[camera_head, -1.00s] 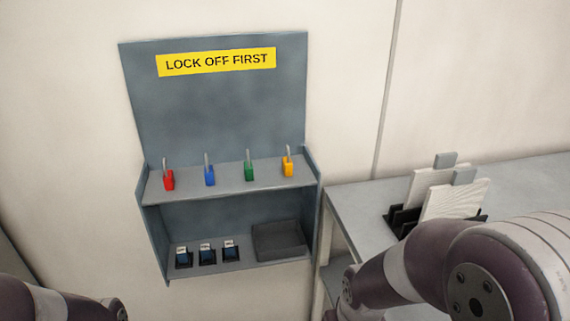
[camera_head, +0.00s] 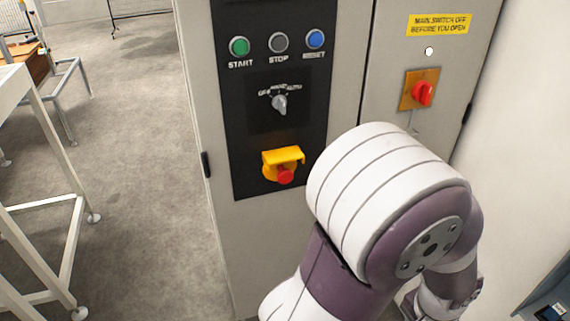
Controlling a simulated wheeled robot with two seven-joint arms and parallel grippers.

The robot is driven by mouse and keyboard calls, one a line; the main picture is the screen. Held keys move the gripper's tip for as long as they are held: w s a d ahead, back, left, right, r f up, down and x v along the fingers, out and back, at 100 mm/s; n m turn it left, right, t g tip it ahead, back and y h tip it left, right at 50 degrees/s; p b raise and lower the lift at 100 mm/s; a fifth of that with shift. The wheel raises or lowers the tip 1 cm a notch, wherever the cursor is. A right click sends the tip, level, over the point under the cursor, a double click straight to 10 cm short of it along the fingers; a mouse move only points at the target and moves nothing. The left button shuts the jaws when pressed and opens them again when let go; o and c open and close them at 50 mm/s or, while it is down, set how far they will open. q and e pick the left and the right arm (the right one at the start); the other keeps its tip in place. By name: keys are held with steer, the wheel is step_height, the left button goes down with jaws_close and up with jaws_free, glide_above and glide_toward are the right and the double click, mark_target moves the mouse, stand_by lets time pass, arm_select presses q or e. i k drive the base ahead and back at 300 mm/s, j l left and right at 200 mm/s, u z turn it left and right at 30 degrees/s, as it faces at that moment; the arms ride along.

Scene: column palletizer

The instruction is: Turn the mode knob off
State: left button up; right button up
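The mode knob (camera_head: 280,104) is a small grey selector on the black control panel (camera_head: 240,148) of a grey cabinet. Small white position labels arc above it; the leftmost seems to read OFF, the others are too small to read surely. Its pointer looks close to upright, but I cannot tell exactly which label it points at. Nothing touches the knob. A white and purple arm of mine stands in front of the cabinet at the lower right, below and right of the knob. Neither gripper shows in the view.
A red emergency button (camera_head: 285,174) under a yellow guard is below. A red main switch (camera_head: 423,93) is at right. A white frame (camera_head: 62,240) stands left on open floor.

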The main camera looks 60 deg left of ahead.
mark_target(280, 102)
steer(key=u, duration=2.35)
